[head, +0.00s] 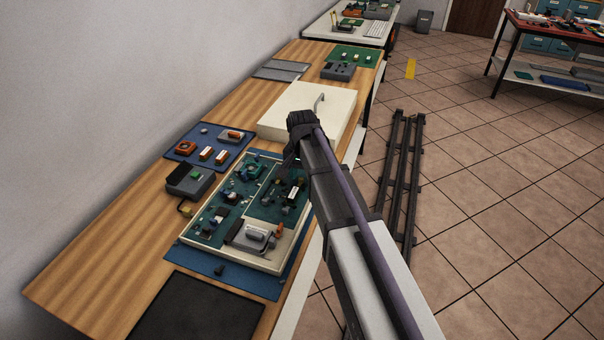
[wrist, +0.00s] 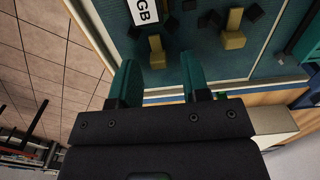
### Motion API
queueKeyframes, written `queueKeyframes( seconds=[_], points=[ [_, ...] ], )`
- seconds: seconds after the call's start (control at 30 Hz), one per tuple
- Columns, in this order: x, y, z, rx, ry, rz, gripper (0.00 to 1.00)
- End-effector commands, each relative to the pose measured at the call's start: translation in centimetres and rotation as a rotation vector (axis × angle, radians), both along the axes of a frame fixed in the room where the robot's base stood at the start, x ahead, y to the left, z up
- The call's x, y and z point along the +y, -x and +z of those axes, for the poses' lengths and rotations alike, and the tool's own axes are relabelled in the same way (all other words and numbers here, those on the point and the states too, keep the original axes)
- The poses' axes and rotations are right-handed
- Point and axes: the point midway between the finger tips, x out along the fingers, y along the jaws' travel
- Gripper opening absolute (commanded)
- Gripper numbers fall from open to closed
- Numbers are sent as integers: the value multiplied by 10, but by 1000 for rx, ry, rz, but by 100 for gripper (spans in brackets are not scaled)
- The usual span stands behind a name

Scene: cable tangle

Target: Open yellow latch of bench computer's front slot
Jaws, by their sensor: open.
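The bench computer (head: 212,238) is an open cream tray with green boards, lying on a blue mat on the wooden bench. In the wrist view two yellow latches show: one (wrist: 156,58) lies between my fingertips in the picture, the other (wrist: 234,36) to the right. A white module marked "GB" (wrist: 143,11) is by the first latch. Which latch belongs to the front slot I cannot tell. My gripper (wrist: 158,64) is open, its two teal fingers apart with nothing between them that I can see held. Its height over the latch is unclear. In the head view my arm covers the tray's right edge.
A cream lidded box (head: 285,122) with a handle stands just behind the tray. A blue parts mat (head: 172,152) and a grey device (head: 190,181) lie to the left. A black mat (head: 195,310) is in front. Tiled floor (head: 480,220) is at the right.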

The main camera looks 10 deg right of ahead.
Motion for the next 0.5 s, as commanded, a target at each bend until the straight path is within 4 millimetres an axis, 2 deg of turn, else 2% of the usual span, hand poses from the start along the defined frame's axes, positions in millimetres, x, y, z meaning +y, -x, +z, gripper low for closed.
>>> queueKeyframes(
  seconds=[0.3, 0.4, 0.5],
  points=[
    [0, 0, 78, 0, 0, 0, 43],
    [0, 0, 98, 0, 0, 0, 43],
    [0, 0, 107, 0, 0, 0, 43]
  ],
)
